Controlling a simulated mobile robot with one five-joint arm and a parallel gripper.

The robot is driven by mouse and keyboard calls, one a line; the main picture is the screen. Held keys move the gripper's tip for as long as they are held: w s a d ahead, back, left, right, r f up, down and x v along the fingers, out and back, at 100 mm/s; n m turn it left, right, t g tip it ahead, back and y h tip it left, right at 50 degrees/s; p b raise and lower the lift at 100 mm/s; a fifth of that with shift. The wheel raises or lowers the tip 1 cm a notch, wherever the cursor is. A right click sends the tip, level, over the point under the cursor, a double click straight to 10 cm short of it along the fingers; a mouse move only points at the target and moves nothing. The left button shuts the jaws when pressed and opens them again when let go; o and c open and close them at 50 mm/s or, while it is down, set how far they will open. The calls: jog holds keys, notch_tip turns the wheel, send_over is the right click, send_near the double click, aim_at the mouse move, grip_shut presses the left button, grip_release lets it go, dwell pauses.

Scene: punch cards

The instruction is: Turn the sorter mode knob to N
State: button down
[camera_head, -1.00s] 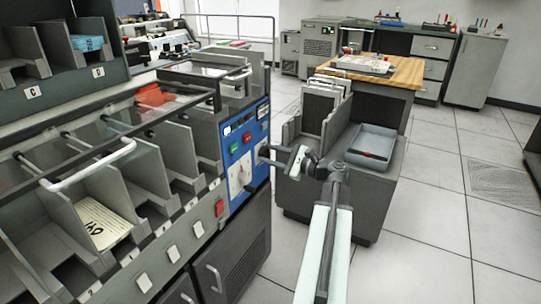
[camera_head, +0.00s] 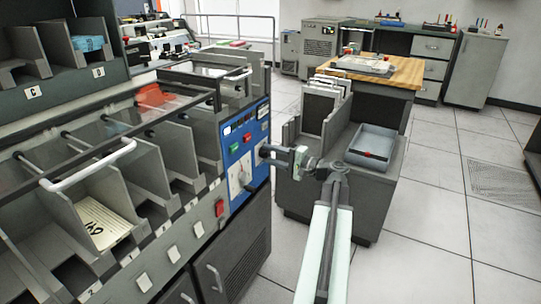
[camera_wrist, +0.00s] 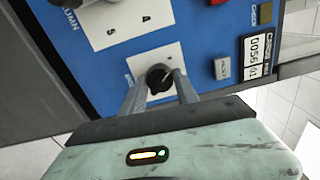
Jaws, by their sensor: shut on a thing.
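The dark round mode knob (camera_wrist: 156,76) sits on a white plate (camera_wrist: 178,50) on the sorter's blue panel (camera_wrist: 202,28). In the wrist view my gripper (camera_wrist: 160,88) has its two grey fingers on either side of the knob, shut on it. One character, like an S or 5, shows on the plate left of the knob. The fingers and knob hide other marks, and I cannot read the pointer clearly. In the head view my gripper (camera_head: 266,153) reaches left to the blue panel (camera_head: 234,144) and covers the knob.
A second white plate (camera_wrist: 128,22) lies beside the knob's plate. A pale button (camera_wrist: 222,68) and a counter (camera_wrist: 257,52) are close on the right. In the head view a card cart with a grey tray (camera_head: 372,146) stands behind my arm. Open floor (camera_head: 440,220) lies to the right.

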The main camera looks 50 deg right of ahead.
jog(key=shift+n, duration=0.5)
jog(key=shift+f, duration=0.1)
jog(key=c, duration=0.9)
grip_release()
jog(key=shift+s, duration=0.1)
jog(key=v, duration=0.7)
jog(key=shift+s, duration=0.35)
